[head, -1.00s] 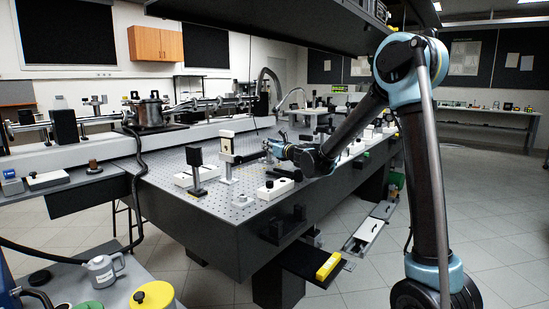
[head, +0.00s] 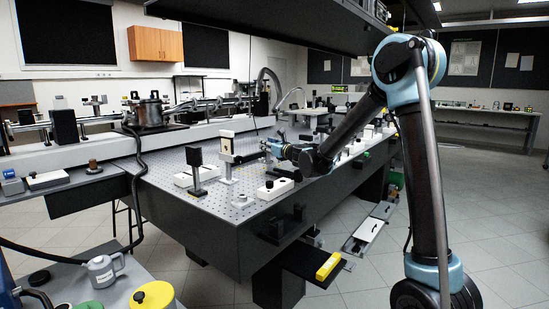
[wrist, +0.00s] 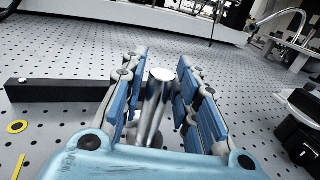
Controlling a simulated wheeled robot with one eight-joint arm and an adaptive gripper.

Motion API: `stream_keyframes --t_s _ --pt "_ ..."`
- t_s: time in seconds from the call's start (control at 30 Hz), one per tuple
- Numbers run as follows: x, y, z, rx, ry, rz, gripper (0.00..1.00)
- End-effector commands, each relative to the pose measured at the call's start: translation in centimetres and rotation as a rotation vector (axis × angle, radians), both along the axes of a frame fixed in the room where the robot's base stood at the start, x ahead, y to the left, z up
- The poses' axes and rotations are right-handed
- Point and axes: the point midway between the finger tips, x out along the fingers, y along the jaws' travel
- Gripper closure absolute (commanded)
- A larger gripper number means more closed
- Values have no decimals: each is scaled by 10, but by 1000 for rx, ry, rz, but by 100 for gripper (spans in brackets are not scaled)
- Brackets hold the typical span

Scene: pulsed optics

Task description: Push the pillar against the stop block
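A shiny metal pillar (wrist: 157,98) stands between the two blue-padded fingers of my gripper (wrist: 160,85) in the wrist view. The fingers are apart, one on each side of the pillar, with narrow gaps showing; light contact on one side cannot be ruled out. The pillar's foot is partly hidden by the gripper. A long black bar (wrist: 60,90), which looks like the stop block, lies on the perforated table left of the gripper. Its right end reaches behind the left finger, so its distance from the pillar is unclear. In the head view my gripper (head: 270,148) is low over the table.
A black device (wrist: 298,125) stands at the right. In the head view, a post-mounted plate (head: 227,147) and a white box (head: 275,189) stand near my gripper. A dark shelf (head: 300,22) hangs overhead.

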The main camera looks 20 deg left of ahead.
Motion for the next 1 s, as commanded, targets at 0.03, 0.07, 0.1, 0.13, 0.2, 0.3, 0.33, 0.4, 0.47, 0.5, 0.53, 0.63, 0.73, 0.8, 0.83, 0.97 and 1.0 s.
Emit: stream_keyframes --t_s 0.03,0.07,0.1,0.13,0.2,0.3,0.33,0.4,0.47,0.5,0.53,0.63,0.73,0.8,0.83,0.97,1.0 --pt "0 0 0 0 0 0 58" --pt "0 0 0 0 0 0 58" --pt "0 0 0 0 0 0 58" --pt "0 0 0 0 0 0 58" --pt "0 0 0 0 0 0 58" --pt "0 0 0 0 0 0 58" --pt "0 0 0 0 0 0 58" --pt "-2 -2 0 0 0 0 58" --pt "-4 -5 0 0 0 0 58" --pt "-7 -8 0 0 0 0 58" --pt "-9 -11 0 0 0 -1 58" --pt "-19 -23 0 0 0 0 58" --pt "-31 -37 0 -1 1 0 58" --pt "-40 -48 -1 -1 1 0 58" --pt "-43 -52 -1 -1 1 -1 58" --pt "-57 -69 -1 0 1 -2 58" --pt "-60 -73 -1 0 1 -1 58"
